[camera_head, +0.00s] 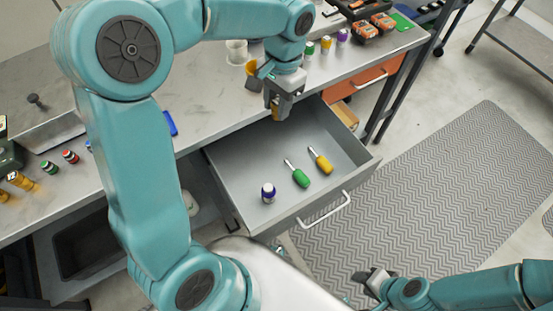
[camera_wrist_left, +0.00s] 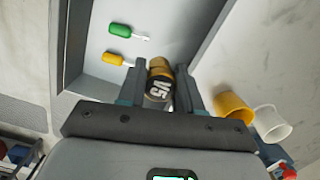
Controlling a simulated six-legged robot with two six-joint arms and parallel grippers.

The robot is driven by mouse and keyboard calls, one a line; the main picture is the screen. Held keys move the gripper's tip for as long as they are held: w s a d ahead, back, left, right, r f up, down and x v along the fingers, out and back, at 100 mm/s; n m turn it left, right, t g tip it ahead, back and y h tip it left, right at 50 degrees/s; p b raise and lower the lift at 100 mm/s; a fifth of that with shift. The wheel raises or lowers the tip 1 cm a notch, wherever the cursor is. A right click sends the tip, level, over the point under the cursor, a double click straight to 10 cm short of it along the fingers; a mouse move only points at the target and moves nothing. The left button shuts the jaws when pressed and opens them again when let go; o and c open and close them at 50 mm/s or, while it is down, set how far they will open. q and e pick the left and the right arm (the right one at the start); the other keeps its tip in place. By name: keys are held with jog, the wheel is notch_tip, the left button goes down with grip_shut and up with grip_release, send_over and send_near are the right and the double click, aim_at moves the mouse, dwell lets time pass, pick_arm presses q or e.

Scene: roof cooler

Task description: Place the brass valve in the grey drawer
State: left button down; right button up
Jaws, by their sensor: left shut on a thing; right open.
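The grey drawer (camera_head: 228,190) is pulled out from under the workbench. My left gripper (camera_head: 277,112) is above the drawer's back part. It is shut on the brass valve (camera_wrist_left: 159,67), a short brass cylinder with a black band marked V5. The valve is mostly hidden by the fingers in the head view. Inside the drawer lie a green screwdriver (camera_head: 301,178), a yellow screwdriver (camera_head: 323,164) and a small purple-and-white cylinder (camera_head: 268,192). My right gripper (camera_head: 370,281) is open and empty, low at the front right, clear of the drawer.
A white cup (camera_head: 237,51) and a yellow cup (camera_head: 251,67) are on the bench (camera_head: 205,90) behind my left gripper. The grey drawer's right and back floor is bare. A patterned mat (camera_head: 440,190) covers the floor.

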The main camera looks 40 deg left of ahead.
pick_arm(q)
jog(key=shift+s+a+f+b, duration=0.4)
jog(key=shift+a+f, duration=0.2)
jog(key=shift+f, duration=0.1)
jog(key=b, duration=0.2)
send_over(267, 162)
jog(key=f, duration=1.4)
jog(key=shift+w+f, duration=0.2)
jog(key=shift+w, duration=0.05)
notch_tip(267, 162, down, 5)
jog(key=shift+d+r, duration=0.1)
jog(key=shift+r, duration=0.05)
jog(key=shift+w+f, duration=0.15)
jog(key=shift+f, duration=0.1)
jog(key=shift+f+b, duration=0.2)
jog(key=shift+b, duration=0.15)
jog(key=c, duration=0.8)
grip_release()
jog(key=shift+o, duration=0.2)
jog(key=shift+r, duration=0.1)
pick_arm(e)
notch_tip(267, 162, down, 5)
jog(key=shift+r, duration=0.15)
